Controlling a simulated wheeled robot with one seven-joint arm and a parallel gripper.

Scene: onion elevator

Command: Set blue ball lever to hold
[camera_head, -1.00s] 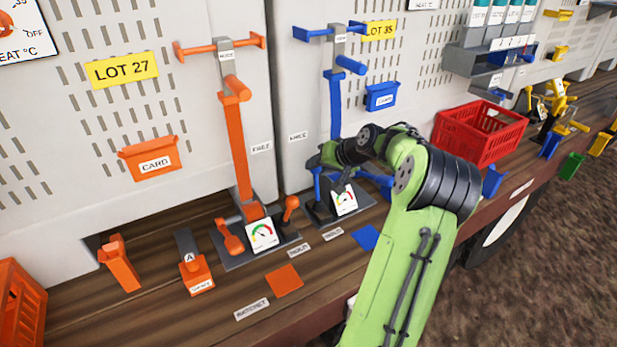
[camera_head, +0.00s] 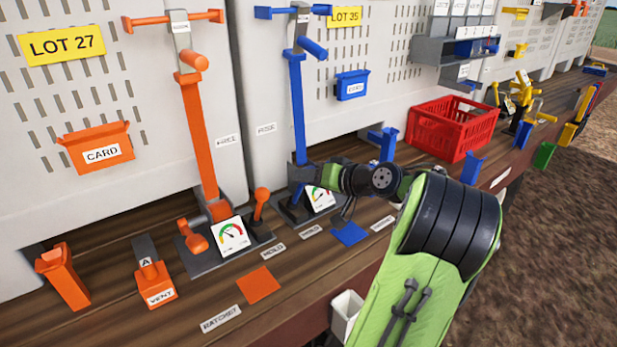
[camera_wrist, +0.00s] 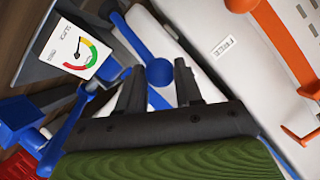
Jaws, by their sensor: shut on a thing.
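The blue ball lever shows in the wrist view as a round blue ball (camera_wrist: 160,72) on a blue rod. My gripper (camera_wrist: 160,88) has its two dark fingers on either side of that ball and is shut on it. In the head view my gripper (camera_head: 303,174) is low beside the blue post (camera_head: 298,105), just above and left of the gauge (camera_head: 320,198). The ball is hidden there by the gripper. The gauge also shows in the wrist view (camera_wrist: 80,50), with its needle on the dial.
A matching orange post (camera_head: 200,140) with an orange ball lever (camera_head: 262,197) stands to the left. A red crate (camera_head: 452,128) is at the right on the wooden deck. A blue square (camera_head: 349,234) and small white labels lie in front.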

